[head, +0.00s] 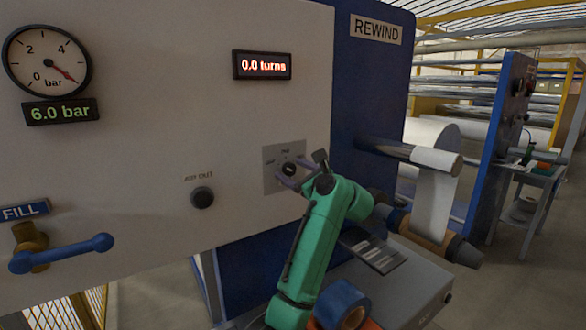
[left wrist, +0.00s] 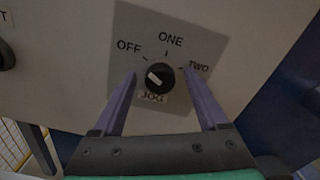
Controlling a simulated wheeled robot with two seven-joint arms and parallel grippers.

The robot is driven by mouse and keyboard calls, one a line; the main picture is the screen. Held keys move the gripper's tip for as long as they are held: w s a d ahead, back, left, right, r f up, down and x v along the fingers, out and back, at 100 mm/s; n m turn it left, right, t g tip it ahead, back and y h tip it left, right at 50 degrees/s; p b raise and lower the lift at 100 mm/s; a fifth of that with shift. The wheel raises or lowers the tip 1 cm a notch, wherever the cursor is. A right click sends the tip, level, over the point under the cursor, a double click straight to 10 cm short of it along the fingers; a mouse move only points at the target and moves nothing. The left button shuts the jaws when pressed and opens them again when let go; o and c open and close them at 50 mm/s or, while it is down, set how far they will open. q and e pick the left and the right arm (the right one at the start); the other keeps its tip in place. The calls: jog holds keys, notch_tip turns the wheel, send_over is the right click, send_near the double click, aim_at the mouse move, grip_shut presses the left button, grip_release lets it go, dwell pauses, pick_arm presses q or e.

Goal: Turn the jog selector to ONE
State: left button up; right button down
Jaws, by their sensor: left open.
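The jog selector (left wrist: 160,78) is a round black knob on a grey plate (left wrist: 183,42) marked OFF, ONE, TWO and JOG. Its pale mark sits on the left side of the knob and appears to point up and left toward OFF. My left gripper (left wrist: 159,73) is open, with one purple finger on each side of the knob and gaps visible between fingers and knob. In the head view the left gripper (head: 292,178) is at the plate (head: 270,182), partly covering the selector (head: 288,169). My right gripper is not in view.
A black knob (head: 202,197) sits left of the plate. A blue-handled FILL valve (head: 62,254) is at the lower left. A gauge (head: 47,60) and a display reading 0.0 turns (head: 263,66) are higher up. Rollers (head: 437,160) stick out on the right.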

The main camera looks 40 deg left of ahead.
pick_arm(q)
jog(key=shift+c, duration=0.3)
grip_shut()
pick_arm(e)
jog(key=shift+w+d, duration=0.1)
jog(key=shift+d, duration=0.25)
pick_arm(q)
jog(key=shift+f+m, duration=0.1)
jog(key=shift+m, duration=0.2)
jog(key=m, duration=0.2)
jog(key=shift+w+m, duration=0.1)
jog(key=shift+m, duration=0.2)
jog(key=m, duration=0.2)
jog(key=shift+m+p, duration=0.3)
jog(key=shift+p, duration=0.1)
jog(key=m+p, duration=0.1)
jog(key=m, duration=0.3)
jog(key=shift+p, duration=0.4)
jog(key=shift+m+p, duration=0.5)
jog(key=shift+m, duration=0.5)
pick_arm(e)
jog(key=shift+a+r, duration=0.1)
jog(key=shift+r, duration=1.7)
